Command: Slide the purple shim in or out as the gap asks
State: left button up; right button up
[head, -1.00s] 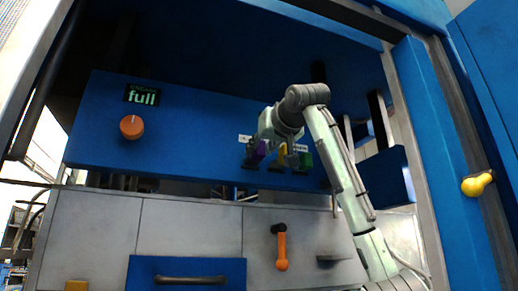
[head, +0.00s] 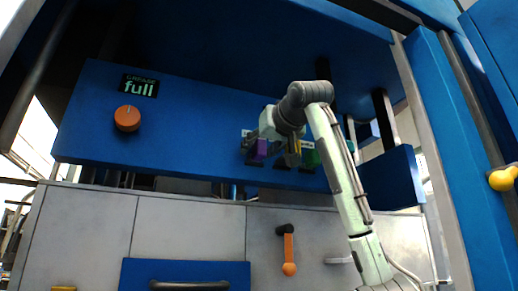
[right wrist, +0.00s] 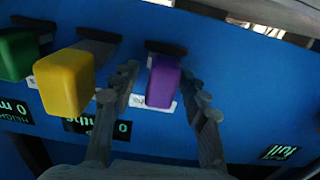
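The purple shim (head: 258,150) sticks out from the blue panel, leftmost in a row of coloured blocks in the head view. In the right wrist view the purple shim (right wrist: 163,82) lies between the two fingers of my right gripper (right wrist: 160,78), with a thin gap seen on each side. My right gripper (head: 272,140) is open in front of the panel in the head view, partly covering the row. A dark slot piece shows behind the shim. The gap the shim belongs to cannot be made out. My left gripper is not in view.
A yellow block (right wrist: 66,80) and a green block (right wrist: 18,55) stand beside the shim, the yellow one close to a finger. Small displays sit by them. An orange-handled lever (head: 288,255) hangs below.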

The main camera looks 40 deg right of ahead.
jog(key=v, duration=1.2)
jog(key=shift+s+f, duration=0.1)
dwell(0.4)
